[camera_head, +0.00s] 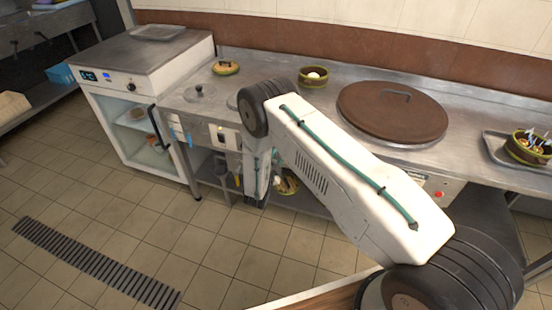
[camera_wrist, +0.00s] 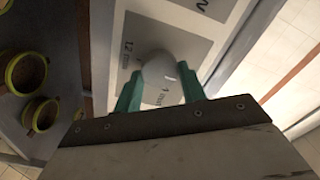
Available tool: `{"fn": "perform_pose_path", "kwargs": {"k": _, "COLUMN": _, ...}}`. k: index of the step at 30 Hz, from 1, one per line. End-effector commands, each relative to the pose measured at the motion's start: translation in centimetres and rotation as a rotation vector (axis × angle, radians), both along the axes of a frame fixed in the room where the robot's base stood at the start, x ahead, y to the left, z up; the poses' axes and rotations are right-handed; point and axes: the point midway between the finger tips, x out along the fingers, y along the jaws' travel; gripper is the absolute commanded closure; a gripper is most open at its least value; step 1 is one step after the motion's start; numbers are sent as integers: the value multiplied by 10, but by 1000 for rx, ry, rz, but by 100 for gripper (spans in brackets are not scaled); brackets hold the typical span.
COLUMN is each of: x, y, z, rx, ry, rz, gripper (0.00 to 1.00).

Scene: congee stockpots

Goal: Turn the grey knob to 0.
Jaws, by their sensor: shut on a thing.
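The grey knob (camera_wrist: 160,68) is a pale rounded knob on a control panel (camera_wrist: 106,40) in the wrist view. My gripper (camera_wrist: 161,82) has one green finger on each side of the knob and is shut on it. The panel has darker grey label plates around the knob. "12 min" reads to its left, and what looks like "1 min" shows below it between the fingers. No 0 mark is readable, and the fingers cover part of the label. In the head view my arm hides the gripper's hold.
The steel counter (camera_head: 300,110) carries a large brown lid (camera_head: 392,110), a small bowl (camera_head: 312,76) and a tray with a filled bowl (camera_head: 526,148). A white cabinet (camera_head: 108,118) stands at left. Bowls (camera_wrist: 40,114) sit on a shelf beside the panel. The tiled floor is open.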

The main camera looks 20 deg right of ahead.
Motion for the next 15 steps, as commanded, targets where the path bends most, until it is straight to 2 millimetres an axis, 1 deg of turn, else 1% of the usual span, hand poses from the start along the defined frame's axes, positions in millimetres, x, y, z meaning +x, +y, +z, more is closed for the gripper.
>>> {"fn": "perform_pose_path", "kwargs": {"k": 9, "x": -1, "y": 0, "z": -2, "rx": -1, "ry": 4, "rz": -1, "gripper": 82}}
{"fn": "perform_pose_path", "kwargs": {"k": 10, "x": -1, "y": 0, "z": -2, "rx": -1, "ry": 4, "rz": -1, "gripper": 51}}
{"fn": "perform_pose_path", "kwargs": {"k": 11, "x": -1, "y": 0, "z": -1, "rx": -1, "ry": 4, "rz": -1, "gripper": 43}}
{"fn": "perform_pose_path", "kwargs": {"k": 12, "x": -1, "y": 0, "z": -1, "rx": 0, "ry": 3, "rz": 0, "gripper": 38}}
{"fn": "perform_pose_path", "kwargs": {"k": 15, "x": -1, "y": 0, "z": -1, "rx": 1, "ry": 2, "rz": 0, "gripper": 38}}
